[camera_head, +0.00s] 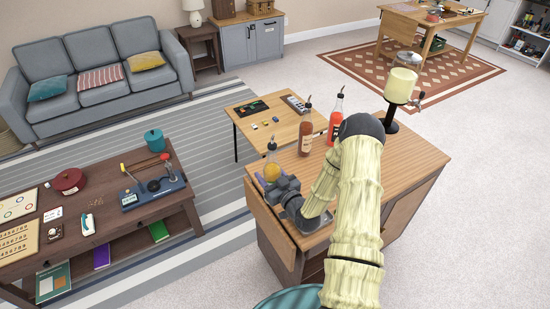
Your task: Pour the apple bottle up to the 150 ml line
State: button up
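A clear bottle with yellow-orange contents and a dark pourer (271,170) is at the left end of the wooden bar top (420,146); it is probably the apple bottle, but no label is readable. My gripper (273,184) is right at its lower part. The fingers are too small and covered to show whether they are closed on it. The bottle looks upright. An amber-brown bottle (306,135) and a red bottle (335,122), both with pourers, stand farther back. No vessel with a 150 ml line is visible; my arm covers part of the bar top.
A cream cylinder on a dark stand with a side tap (402,86) is at the bar's back. The bar's right part is bare. A low wooden table (245,108) stands behind, and a dark cluttered table (165,205) stands left.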

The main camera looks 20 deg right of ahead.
jog(key=s+a+f+m+h+b, duration=0.1)
jog(key=s+a+f+h+b, duration=0.1)
jog(key=f+b, duration=0.3)
jog(key=s+a+f+m+h+b, duration=0.2)
jog(key=f+b, duration=0.3)
jog(key=f, duration=0.6)
jog(key=shift+s+a, duration=0.65)
jog(key=shift+a, duration=0.2)
jog(key=shift+r, duration=0.1)
